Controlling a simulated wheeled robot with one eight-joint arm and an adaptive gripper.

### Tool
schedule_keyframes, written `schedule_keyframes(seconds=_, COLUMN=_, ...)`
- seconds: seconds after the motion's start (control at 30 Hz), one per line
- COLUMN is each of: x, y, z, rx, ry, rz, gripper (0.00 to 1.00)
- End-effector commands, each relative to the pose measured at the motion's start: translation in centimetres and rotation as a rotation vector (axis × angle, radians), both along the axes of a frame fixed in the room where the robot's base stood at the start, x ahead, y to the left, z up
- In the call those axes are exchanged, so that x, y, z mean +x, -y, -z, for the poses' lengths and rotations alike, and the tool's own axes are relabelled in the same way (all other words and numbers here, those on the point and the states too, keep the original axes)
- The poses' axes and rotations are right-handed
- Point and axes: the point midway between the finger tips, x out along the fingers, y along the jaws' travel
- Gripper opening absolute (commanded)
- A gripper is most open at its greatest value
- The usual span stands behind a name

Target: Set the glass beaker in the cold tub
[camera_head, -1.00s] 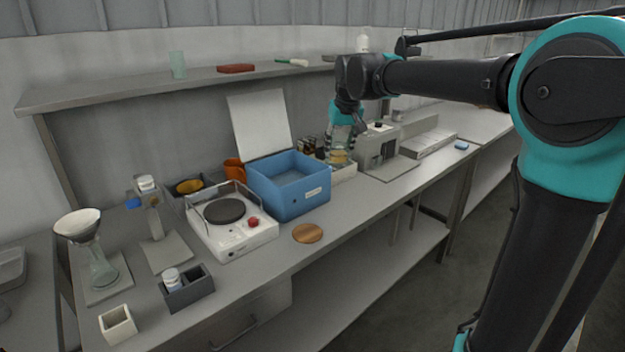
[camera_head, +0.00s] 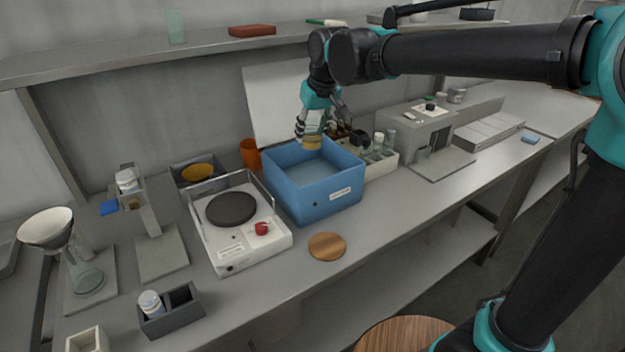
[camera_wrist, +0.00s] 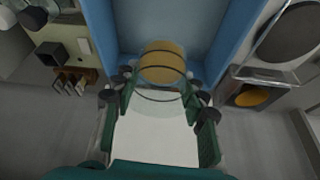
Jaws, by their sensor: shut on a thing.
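The glass beaker (camera_head: 312,142) has yellow-amber contents and is held in my gripper (camera_head: 314,124). In the wrist view the beaker (camera_wrist: 162,66) sits between the two green fingers of my gripper (camera_wrist: 160,103), which are shut on its clear sides. The cold tub is the blue open box (camera_head: 330,199) on the bench, with its white lid (camera_head: 270,105) raised behind it. The beaker is at the back part of the tub opening, near the rear wall. I cannot tell exactly how high it is above the tub floor. The visible tub floor looks clear.
A white hotplate (camera_head: 240,232) with a wire rail stands left of the tub. A rack with bottles (camera_head: 380,160) stands right of it, beside a grey machine (camera_head: 425,140). An orange cup (camera_head: 250,154) is behind. A wooden disc (camera_head: 327,246) lies in front. A shelf runs above.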

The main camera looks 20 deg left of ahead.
Motion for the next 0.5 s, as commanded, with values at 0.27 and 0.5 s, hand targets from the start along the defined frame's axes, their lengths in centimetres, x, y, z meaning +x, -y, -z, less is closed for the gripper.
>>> schedule_keyframes(seconds=0.27, x=0.1, y=0.0, z=6.9, rx=0.0, ry=0.0, rz=0.001, gripper=0.12)
schedule_keyframes(seconds=0.5, x=0.1, y=0.0, z=11.0, rx=0.0, ry=0.0, rz=0.001, gripper=0.12)
